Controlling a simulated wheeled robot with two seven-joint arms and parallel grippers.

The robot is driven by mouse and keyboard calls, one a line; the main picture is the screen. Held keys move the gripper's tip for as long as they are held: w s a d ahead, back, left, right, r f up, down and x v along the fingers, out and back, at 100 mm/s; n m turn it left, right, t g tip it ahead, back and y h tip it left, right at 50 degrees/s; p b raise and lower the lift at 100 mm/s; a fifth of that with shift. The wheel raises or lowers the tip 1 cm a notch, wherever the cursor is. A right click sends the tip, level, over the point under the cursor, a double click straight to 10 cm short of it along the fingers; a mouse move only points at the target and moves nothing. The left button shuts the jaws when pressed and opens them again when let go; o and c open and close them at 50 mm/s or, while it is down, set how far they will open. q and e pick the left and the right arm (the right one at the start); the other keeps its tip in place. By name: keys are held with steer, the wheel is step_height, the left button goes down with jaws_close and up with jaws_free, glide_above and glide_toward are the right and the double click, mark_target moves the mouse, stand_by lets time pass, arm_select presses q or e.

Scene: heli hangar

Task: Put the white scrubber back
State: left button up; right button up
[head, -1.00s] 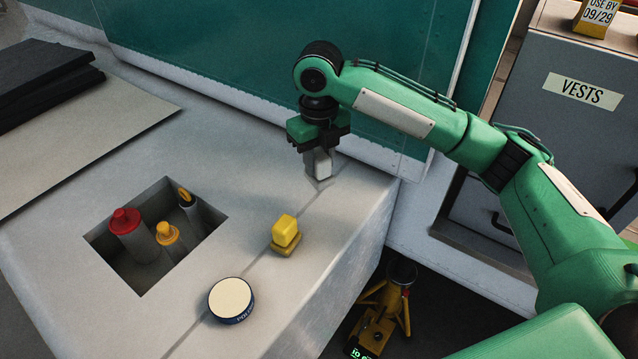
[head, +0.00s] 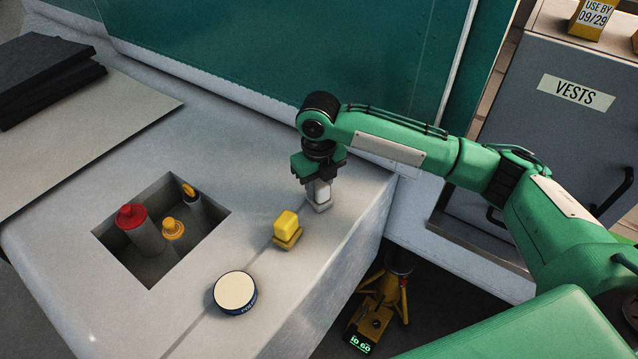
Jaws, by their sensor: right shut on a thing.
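The white scrubber (head: 320,196) is upright at the right side of the pale grey worktop (head: 250,165), below my right gripper (head: 318,180). My right gripper points down and is shut on the scrubber's upper part, which the fingers partly hide. The scrubber's base looks at or very close to the worktop; I cannot tell if it touches. A yellow scrubber (head: 286,230) of similar shape stands nearer, to the lower left of the white one, along the same seam. My left gripper is out of view.
A round tin (head: 235,292) with a cream lid sits near the front. A square recess (head: 112,243) holds a red-capped bottle (head: 138,229) and two yellow-topped ones. Dark slabs (head: 45,80) lie at the left. A green wall (head: 280,70) rises behind.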

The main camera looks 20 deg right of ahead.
mark_target(319, 182)
steer(key=o, duration=1)
step_height(319, 182, up, 11)
steer(key=b, duration=0.5)
steer(key=shift+w+f, duration=0.1)
steer(key=shift+f, duration=0.05)
steer(key=shift+r, duration=0.8)
steer(key=shift+f, duration=0.1)
